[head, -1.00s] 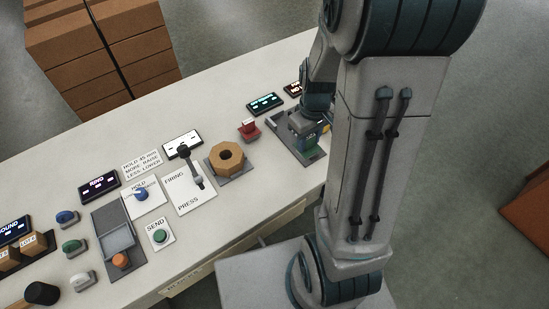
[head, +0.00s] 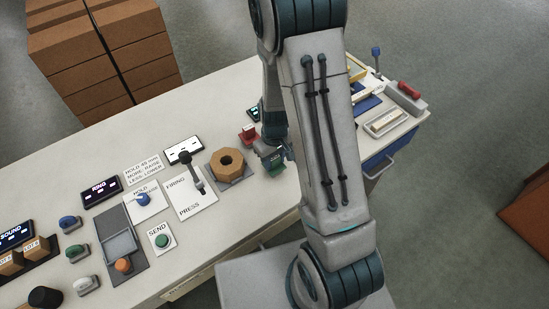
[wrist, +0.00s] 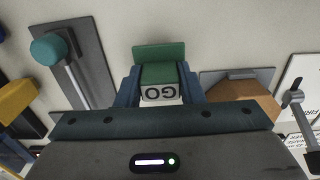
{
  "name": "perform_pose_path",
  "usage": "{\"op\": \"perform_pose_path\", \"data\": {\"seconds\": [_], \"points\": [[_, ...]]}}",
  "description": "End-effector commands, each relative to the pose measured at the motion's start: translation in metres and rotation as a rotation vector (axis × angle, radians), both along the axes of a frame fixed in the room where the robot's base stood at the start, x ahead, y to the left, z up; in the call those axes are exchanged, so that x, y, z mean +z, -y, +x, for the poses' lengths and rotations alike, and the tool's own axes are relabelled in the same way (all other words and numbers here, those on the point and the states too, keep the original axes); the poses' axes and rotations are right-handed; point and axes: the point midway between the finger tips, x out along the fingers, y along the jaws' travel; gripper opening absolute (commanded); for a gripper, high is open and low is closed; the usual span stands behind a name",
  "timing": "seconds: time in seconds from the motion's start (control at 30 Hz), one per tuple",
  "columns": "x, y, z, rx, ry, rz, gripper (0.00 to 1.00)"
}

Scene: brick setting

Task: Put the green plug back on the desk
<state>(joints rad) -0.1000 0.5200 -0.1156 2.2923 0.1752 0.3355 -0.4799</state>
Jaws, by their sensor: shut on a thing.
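The green plug (wrist: 160,62) is between the two fingers of my gripper (wrist: 160,86) in the wrist view, with a white "GO" label upside down on its near face. In the head view my gripper (head: 271,154) is shut on the green plug (head: 277,169), just right of the wooden nut. The desk (head: 232,98) is pale, and bare desk shows around the plug in the wrist view. I cannot tell whether the plug touches the desk.
A red plug (head: 247,134) stands close behind my gripper. The wooden nut (head: 228,163) sits on a grey plate to the left. In the wrist view a grey plate with a teal-knobbed lever (wrist: 48,50) lies to the left. A tray (head: 383,122) is at the desk's right end.

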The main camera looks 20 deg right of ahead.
Motion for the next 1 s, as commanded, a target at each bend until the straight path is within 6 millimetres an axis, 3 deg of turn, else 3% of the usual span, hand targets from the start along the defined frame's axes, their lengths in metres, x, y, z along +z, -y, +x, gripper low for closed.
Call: {"op": "perform_pose_path", "data": {"seconds": [0.33,0.37,0.43,0.77,1.0], "points": [[-0.005,0.000,0.000,0.000,0.000,0.000,0.12],[-0.005,0.000,0.000,0.000,0.000,0.000,0.37],[-0.003,0.000,0.000,0.000,0.000,0.000,0.56],[-0.001,0.000,0.000,0.000,0.000,0.000,0.56],[0.023,0.000,0.001,0.002,0.004,0.000,0.56]]}}
